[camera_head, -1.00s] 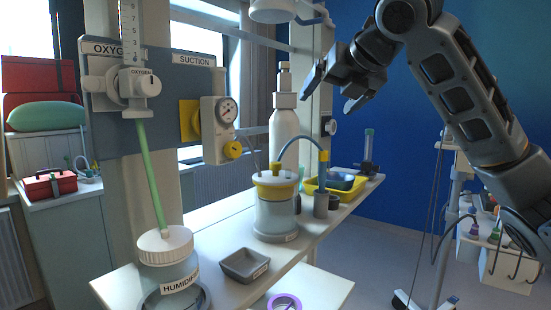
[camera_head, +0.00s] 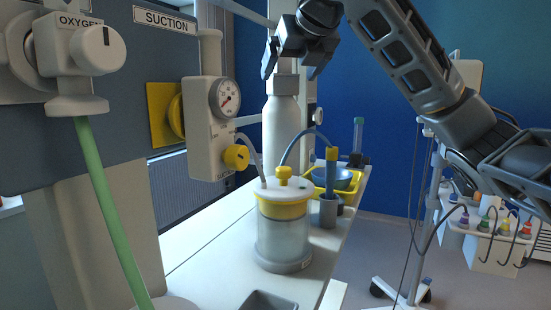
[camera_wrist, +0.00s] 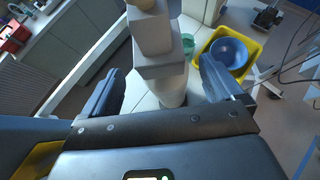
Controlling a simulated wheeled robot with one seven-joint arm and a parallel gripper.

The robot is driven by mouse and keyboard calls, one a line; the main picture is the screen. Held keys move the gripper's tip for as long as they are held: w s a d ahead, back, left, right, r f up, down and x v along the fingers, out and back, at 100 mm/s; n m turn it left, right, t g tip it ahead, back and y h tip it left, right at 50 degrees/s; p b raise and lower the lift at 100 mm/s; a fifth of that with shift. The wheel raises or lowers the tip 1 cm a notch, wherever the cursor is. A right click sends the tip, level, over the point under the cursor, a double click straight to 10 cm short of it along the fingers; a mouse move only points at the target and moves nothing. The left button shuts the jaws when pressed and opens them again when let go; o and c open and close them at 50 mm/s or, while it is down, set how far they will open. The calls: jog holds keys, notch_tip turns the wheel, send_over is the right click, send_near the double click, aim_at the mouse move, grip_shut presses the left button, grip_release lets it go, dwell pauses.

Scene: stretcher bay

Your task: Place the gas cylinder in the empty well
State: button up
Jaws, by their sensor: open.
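The tall white gas cylinder (camera_head: 281,130) stands upright at the back of the shelf, behind the suction jar. My gripper (camera_head: 293,64) is open at the cylinder's top, which it partly hides. In the wrist view, the cylinder's blocky pale top (camera_wrist: 160,57) lies between the two spread fingers of my gripper (camera_wrist: 163,84), with a visible gap on each side. The cylinder's base is hidden behind the jar in the head view.
The suction jar (camera_head: 283,238) with tubing stands in front of the cylinder. A grey cup (camera_head: 328,212) with a blue wand stands beside it. A yellow tray (camera_head: 318,178) holds a blue bowl (camera_head: 343,180). The gauge panel (camera_head: 207,130) is left. Bare shelf (camera_head: 205,255) lies left of the jar.

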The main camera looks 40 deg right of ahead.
aim_at(282, 86)
jog(key=p+x, duration=0.1)
jog(key=x, duration=0.5)
jog(key=shift+w+d+p, duration=0.15)
jog(key=shift+w+p, duration=0.15)
jog(key=shift+p, duration=0.05)
jog(key=shift+c, duration=0.2)
grip_shut()
jog(key=shift+r, duration=0.15)
dwell(0.5)
